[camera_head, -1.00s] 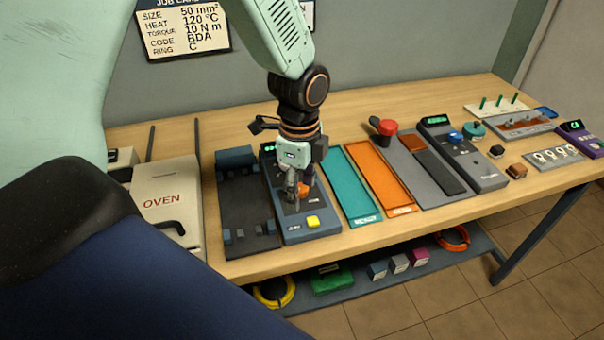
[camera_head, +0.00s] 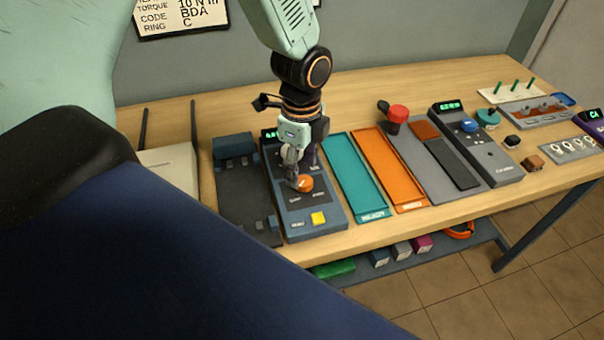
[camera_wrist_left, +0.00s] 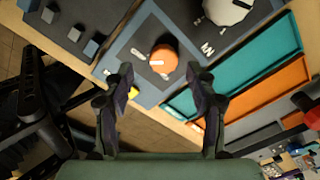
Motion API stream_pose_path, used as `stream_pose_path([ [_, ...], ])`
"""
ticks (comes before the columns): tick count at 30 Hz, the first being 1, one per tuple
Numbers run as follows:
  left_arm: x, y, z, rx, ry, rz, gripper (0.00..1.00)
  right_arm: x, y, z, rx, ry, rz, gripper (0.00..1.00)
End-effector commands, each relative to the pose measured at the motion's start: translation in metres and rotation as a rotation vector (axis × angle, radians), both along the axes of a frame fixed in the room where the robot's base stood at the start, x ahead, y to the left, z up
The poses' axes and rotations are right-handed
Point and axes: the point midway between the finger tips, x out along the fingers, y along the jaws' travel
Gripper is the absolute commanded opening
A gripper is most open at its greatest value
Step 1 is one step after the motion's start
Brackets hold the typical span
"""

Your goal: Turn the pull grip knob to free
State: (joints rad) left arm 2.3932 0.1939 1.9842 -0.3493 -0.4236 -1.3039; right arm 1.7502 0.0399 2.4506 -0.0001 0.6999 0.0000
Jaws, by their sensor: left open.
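The orange round knob (camera_head: 305,184) sits on a blue-grey control box (camera_head: 326,230) near the front edge of the bench. In the left wrist view the knob (camera_wrist_left: 163,58) shows a pale pointer bar across its face, with small labels beside it too small to read. My left gripper (camera_head: 293,172) points down just behind and left of the knob in the head view. In the wrist view its two fingers (camera_wrist_left: 163,76) are apart and empty, appearing on either side of the knob; I cannot tell whether either touches it. My right gripper is not in view.
The box also bears a yellow button (camera_head: 318,218) and a large pale dial (camera_wrist_left: 228,8). A dark fixture (camera_head: 240,190) stands to its left, a teal tray (camera_head: 357,178) and an orange tray (camera_head: 389,170) to its right. Dark parts (camera_wrist_left: 35,110) fill the wrist view's left side.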

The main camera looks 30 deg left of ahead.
Motion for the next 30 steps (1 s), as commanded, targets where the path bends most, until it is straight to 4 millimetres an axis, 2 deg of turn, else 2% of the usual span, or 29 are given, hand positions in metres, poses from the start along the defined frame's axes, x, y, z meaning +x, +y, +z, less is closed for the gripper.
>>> stream_pose_path([
  [3,0.0,0.0,-0.019,0.001,0.002,-0.001,0.57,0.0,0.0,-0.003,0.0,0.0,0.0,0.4],
  [7,0.001,0.0,-0.031,0.001,0.001,-0.001,0.57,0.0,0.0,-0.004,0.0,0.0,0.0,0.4],
  [18,0.004,0.001,-0.036,0.0,-0.001,0.0,0.57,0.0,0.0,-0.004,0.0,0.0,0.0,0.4],
  [30,0.004,0.002,-0.036,0.0,-0.002,0.0,0.23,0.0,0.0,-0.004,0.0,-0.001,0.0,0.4],
])
